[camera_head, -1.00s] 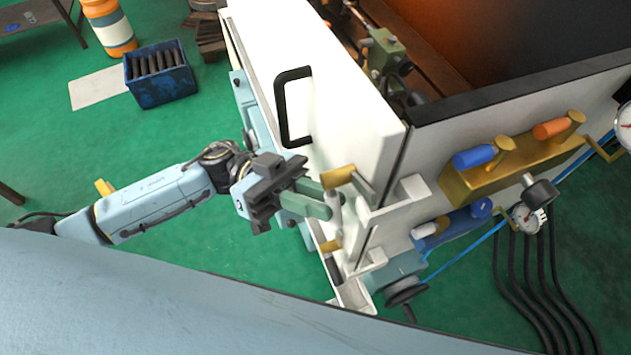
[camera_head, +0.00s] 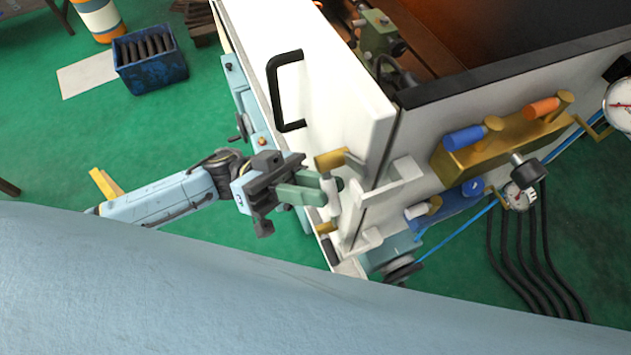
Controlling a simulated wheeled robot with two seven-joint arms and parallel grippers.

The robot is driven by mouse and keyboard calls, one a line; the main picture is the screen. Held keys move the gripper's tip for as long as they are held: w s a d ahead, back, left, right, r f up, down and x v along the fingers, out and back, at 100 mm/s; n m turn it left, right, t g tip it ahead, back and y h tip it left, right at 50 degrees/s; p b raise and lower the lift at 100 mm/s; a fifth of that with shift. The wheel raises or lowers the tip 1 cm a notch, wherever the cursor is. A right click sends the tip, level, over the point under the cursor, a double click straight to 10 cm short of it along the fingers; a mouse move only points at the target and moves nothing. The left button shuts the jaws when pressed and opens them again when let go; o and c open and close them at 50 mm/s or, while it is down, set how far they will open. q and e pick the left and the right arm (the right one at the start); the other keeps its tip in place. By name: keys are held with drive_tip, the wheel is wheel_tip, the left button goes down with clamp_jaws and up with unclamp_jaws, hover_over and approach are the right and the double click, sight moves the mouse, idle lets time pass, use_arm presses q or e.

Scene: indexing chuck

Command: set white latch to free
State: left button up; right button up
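A short white handle (camera_head: 417,210) with a brass knob lies on a blue block (camera_head: 455,205) on the machine's front. A white cylinder (camera_head: 331,197) also stands at the corner of the machine, between two brass pieces. I cannot tell which of the two is the white latch. My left gripper (camera_head: 312,189) comes in from the left. Its green finger pads lie close together, with their tips at the white cylinder. I cannot tell whether they touch it or grip it. My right gripper is not in view.
A blue handle (camera_head: 464,138) and an orange handle (camera_head: 541,107) sit on a gold block (camera_head: 500,144). A white door with a black pull (camera_head: 275,92) rises behind my gripper.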

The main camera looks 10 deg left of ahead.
use_arm(q)
drive_tip(key=shift+o, duration=1.4)
drive_tip(key=shift+f, duration=0.1)
drive_tip(key=b+v, duration=0.3)
drive_tip(key=v, duration=1)
drive_tip(key=shift+a, duration=0.2)
